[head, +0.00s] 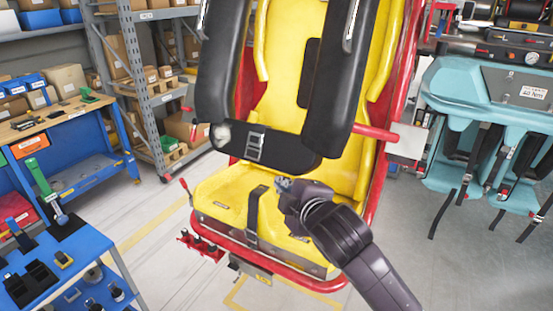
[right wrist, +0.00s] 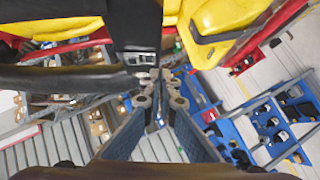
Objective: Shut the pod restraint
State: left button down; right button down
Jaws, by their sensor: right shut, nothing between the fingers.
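The pod is a yellow seat (head: 225,195) in a red frame. Its black padded restraint (head: 335,85) hangs in front of the seat back, with a gap above the seat pan. A black cross pad (head: 265,150) joins its lower end and carries a silver buckle (head: 254,147). A black strap (head: 253,215) hangs over the seat's front. My right gripper (head: 283,184) is shut and empty, just below the cross pad and over the seat. In the right wrist view, the shut fingertips (right wrist: 157,80) appear close to a buckle (right wrist: 139,58); contact cannot be told. My left gripper is out of view.
A blue workbench (head: 75,150) with tools and a blue tool cart (head: 75,245) stand at the left. Grey shelves (head: 150,80) with boxes are behind. A teal seat unit (head: 490,100) is at the right. Floor is clear between the cart and pod.

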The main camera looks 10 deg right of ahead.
jog(key=p, duration=0.4)
send_near(272, 168)
jog(key=w+a, duration=0.3)
jog(key=shift+w+d+f+p, duration=0.5)
jog(key=shift+w+d+f, duration=0.2)
jog(key=shift+w+f, duration=0.15)
jog(key=shift+w+d+f, duration=0.15)
jog(key=shift+w+d, duration=0.1)
